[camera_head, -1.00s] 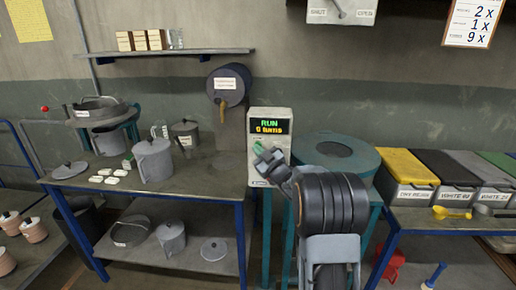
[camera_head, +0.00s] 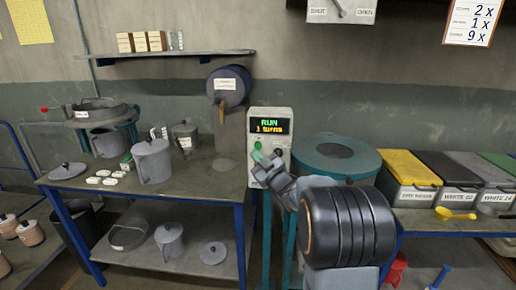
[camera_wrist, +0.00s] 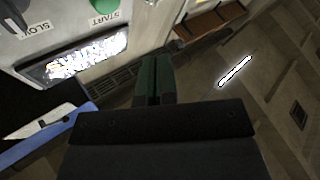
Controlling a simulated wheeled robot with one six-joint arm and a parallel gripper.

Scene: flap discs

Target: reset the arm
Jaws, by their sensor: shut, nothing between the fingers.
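My gripper (camera_head: 262,158) is at the front of the white control box (camera_head: 283,130), just below its lit display (camera_head: 269,126). In the wrist view its dark green fingers (camera_wrist: 153,80) are together and hold nothing. The display reads RUN and 1 turns. In the wrist view a green START button (camera_wrist: 105,5) shows at the top edge, apart from the fingers, with a SLOW label beside it. My dark arm covers part of the space right of the box.
A round teal-rimmed drum (camera_head: 336,157) stands right of the box. Lidded bins (camera_head: 410,175) and a yellow scoop (camera_head: 455,214) are farther right. A left bench (camera_head: 215,183) holds a grey lidded jug (camera_head: 152,162) and small white blocks. A wall shelf (camera_head: 170,55) is above.

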